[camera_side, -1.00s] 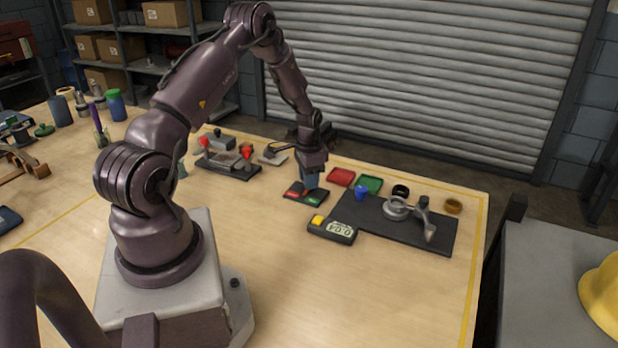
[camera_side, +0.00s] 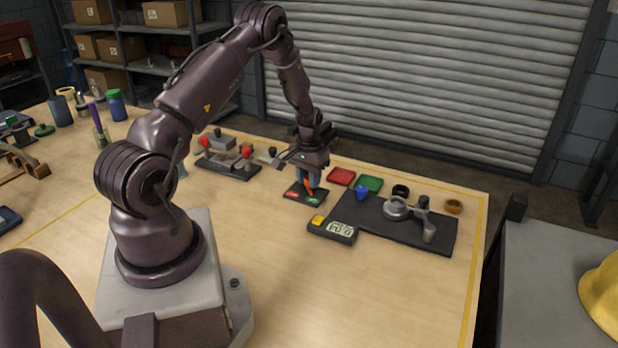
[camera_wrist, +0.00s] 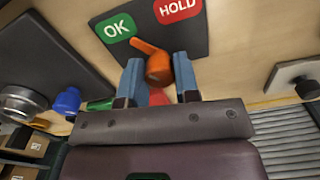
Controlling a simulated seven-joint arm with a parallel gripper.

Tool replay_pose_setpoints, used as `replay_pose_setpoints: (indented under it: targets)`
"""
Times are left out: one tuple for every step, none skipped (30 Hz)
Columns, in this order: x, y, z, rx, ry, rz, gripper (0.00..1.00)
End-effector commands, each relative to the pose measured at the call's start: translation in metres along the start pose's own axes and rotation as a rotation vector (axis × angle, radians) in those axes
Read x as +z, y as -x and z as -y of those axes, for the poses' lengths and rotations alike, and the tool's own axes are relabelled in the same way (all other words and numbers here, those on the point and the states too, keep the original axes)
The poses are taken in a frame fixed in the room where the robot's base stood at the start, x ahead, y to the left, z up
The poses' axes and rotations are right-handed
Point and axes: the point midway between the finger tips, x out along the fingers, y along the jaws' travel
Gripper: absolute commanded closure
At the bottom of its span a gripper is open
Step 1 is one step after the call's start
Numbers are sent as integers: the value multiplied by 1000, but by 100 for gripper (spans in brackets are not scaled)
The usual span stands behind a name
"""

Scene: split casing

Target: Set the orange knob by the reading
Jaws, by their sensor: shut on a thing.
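The orange knob (camera_wrist: 158,68) sits on a dark plate (camera_wrist: 192,50) with a green OK label (camera_wrist: 117,28) and a red HOLD label (camera_wrist: 178,8). Its pointer arm (camera_wrist: 141,45) is turned toward the OK label. My gripper (camera_wrist: 159,78) is shut on the knob, with one blue finger on each side. In the side view the orange knob (camera_side: 308,187) shows below my gripper (camera_side: 309,176), partly hidden by the fingers. A meter (camera_side: 333,230) with a yellow button and a digital display stands in front of the plate; its digits are too small to read surely.
A dark mat (camera_side: 375,224) to the right carries a metal gauge stand (camera_side: 398,208) and a blue part (camera_side: 361,192). A fixture with red knobs (camera_side: 228,166) is at left. The front table is clear.

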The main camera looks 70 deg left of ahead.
Motion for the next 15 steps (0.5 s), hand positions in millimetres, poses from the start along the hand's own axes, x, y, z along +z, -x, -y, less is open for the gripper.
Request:
replay_pose_setpoints:
  targets:
    - [-1, 0, 0, -1, 27, -2, 94]
    - [-1, 0, 0, 0, 43, -2, 94]
    - [-1, 0, 0, 0, 65, -2, 94]
    - [-1, 0, 0, 0, 78, -2, 94]
    - [-1, 0, 0, 0, 91, -2, 94]
    - [-1, 0, 0, 0, 107, -2, 94]
    - [-1, 0, 0, -1, 117, -2, 94]
    - [-1, 0, 0, -1, 127, -2, 94]
    - [-1, 0, 0, 0, 139, -2, 94]
    - [-1, 0, 0, 0, 145, -2, 94]
    - [-1, 0, 0, 0, 151, -2, 94]
    - [-1, 0, 0, 0, 157, -2, 94]
    - [-1, 0, 0, 0, 161, -3, 94]
    - [-1, 0, 0, 0, 165, -3, 94]
    - [-1, 0, 0, 0, 168, -3, 94]
